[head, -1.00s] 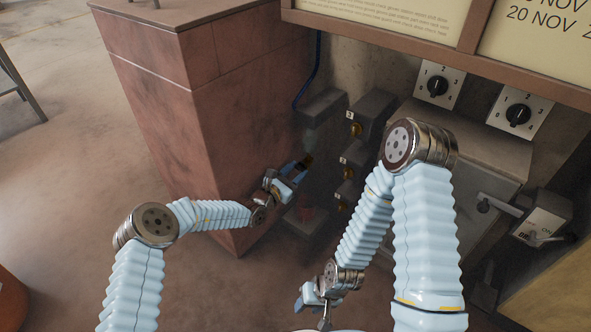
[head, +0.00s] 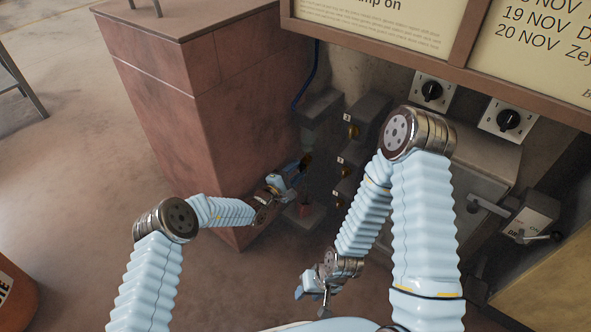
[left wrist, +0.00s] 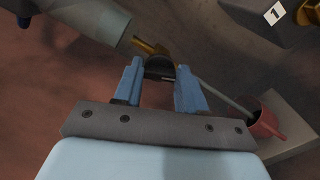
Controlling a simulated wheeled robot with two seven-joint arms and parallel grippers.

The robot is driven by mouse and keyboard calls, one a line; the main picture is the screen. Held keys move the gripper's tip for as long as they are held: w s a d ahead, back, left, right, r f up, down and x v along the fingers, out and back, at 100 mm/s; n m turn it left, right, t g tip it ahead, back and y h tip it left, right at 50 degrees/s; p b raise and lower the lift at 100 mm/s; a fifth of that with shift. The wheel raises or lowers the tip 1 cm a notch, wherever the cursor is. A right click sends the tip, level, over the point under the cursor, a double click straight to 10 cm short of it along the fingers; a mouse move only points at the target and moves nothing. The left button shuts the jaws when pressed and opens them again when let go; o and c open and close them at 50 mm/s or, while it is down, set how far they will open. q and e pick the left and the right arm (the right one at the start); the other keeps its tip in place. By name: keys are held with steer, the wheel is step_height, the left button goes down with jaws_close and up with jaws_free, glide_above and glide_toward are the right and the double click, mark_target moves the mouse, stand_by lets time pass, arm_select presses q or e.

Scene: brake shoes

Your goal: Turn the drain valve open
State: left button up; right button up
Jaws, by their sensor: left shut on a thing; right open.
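A grey-green bowl (left wrist: 88,22) with a brass drain valve (left wrist: 148,47) at its lower end is at the top left of the left wrist view. The bowl (head: 311,134) also shows in the head view, beside the red-brown pillar. My left gripper (left wrist: 160,82) is shut on a dark, curved piece (left wrist: 160,67) at the valve, apparently its handle. In the head view my left gripper (head: 297,169) is just below the bowl, and the valve there is too small to make out. My right gripper (head: 318,294) hangs open and empty, low in the middle.
A red cup (head: 305,210) stands on a grey ledge below the valve, with a thin rod in it in the wrist view. Numbered brass knobs (head: 353,131) are right of the bowl. Dials (head: 432,91) and a lever box (head: 532,218) are farther right. The pillar (head: 215,110) is close left.

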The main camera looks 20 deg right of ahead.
arm_select(q)
steer(key=shift+f+m+p, duration=0.2)
steer(key=shift+m+p, duration=0.25)
steer(key=shift+m, duration=1.85)
steer(key=o, duration=1.1)
steer(key=shift+c, duration=0.2)
steer(key=p+v, duration=0.2)
steer(key=v, duration=1.2)
steer(key=shift+d, duration=0.1)
